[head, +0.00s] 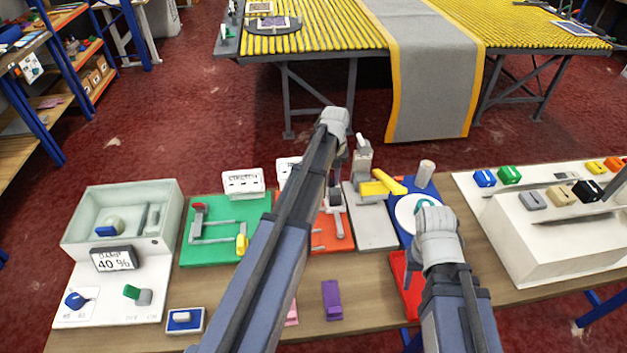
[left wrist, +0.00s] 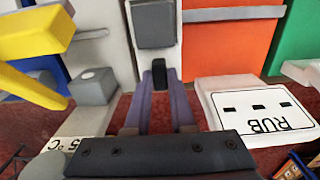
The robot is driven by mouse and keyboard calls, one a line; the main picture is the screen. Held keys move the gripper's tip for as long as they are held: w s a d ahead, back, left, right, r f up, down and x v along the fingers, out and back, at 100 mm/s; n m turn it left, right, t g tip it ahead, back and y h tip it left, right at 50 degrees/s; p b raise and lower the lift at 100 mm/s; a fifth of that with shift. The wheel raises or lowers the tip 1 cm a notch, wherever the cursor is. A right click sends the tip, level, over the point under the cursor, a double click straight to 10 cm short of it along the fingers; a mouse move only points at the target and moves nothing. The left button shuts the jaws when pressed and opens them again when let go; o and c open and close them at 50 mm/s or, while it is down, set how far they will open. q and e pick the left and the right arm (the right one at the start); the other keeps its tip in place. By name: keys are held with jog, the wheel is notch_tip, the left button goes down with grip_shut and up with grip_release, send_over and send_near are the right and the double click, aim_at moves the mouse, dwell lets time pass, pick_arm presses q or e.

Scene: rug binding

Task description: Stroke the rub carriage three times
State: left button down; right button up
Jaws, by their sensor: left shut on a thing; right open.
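In the left wrist view my left gripper (left wrist: 160,82) is shut on a small black handle (left wrist: 159,72). In the head view my left arm and gripper (head: 343,160) hide most of this spot. A white counter marked RUB (left wrist: 262,118) stands beside the gripper, upside down in the left wrist view, with small dark marks in its windows.
An orange plate (head: 324,238) and a green plate (head: 210,252) lie left of the grey plate (head: 378,236). A yellow lever (head: 385,184) is close on the right. A pale bin unit (head: 90,225) stands far left, and a white step-shaped stand (head: 545,245) far right.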

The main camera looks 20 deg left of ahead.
pick_arm(q)
jog(key=shift+w+d, duration=0.15)
jog(key=shift+d, duration=0.05)
jog(key=c, duration=0.8)
grip_release()
jog(key=shift+o, duration=0.2)
jog(key=shift+r, duration=0.15)
pick_arm(e)
jog(key=shift+r, duration=0.15)
pick_arm(q)
notch_tip(320, 180, up, 8)
jog(key=p, duration=0.8)
jog(key=shift+f, duration=0.2)
pick_arm(e)
notch_tip(320, 180, up, 8)
jog(key=shift+f, duration=0.25)
pick_arm(q)
jog(key=shift+f, duration=0.1)
